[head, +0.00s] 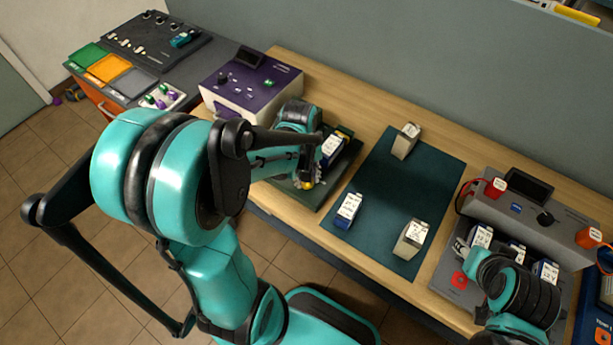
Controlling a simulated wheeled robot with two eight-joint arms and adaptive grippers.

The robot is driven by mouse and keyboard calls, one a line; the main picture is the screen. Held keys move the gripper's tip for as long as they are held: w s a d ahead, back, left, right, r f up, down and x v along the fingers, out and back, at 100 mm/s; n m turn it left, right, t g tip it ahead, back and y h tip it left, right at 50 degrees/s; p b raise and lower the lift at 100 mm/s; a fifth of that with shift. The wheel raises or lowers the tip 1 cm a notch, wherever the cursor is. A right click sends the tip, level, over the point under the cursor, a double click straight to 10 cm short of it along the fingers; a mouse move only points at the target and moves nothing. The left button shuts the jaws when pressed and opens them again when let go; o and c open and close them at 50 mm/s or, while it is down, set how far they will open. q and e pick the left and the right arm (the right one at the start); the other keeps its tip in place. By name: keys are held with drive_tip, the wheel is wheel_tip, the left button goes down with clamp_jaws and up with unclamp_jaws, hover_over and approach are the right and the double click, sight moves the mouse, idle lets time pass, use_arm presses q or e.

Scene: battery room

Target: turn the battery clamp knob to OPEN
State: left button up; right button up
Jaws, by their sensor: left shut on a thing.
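My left gripper (304,178) reaches over a dark green-black battery holder (330,186) on the wooden bench. It is shut on a small knob with yellow on it (309,185), mostly hidden by the fingers; its markings cannot be read. A white-and-blue battery (331,147) sits in the holder just behind the gripper. My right gripper (462,250) is at the lower right by the grey tester; its fingers are small and partly hidden by its own arm, so its opening cannot be told.
A dark green mat (388,187) bears several batteries, one of them blue-and-white (348,208). A purple unit (237,90) stands left of the holder. A grey tester (533,214) with red and orange clips and several batteries stands at right.

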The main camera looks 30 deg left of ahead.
use_arm(q)
drive_tip(key=shift+n, duration=0.4)
drive_tip(key=o, duration=1.2)
drive_tip(key=shift+c, duration=0.2)
wheel_tip(320, 180, up, 12)
drive_tip(key=shift+s+a, duration=0.25)
drive_tip(key=shift+s, duration=0.1)
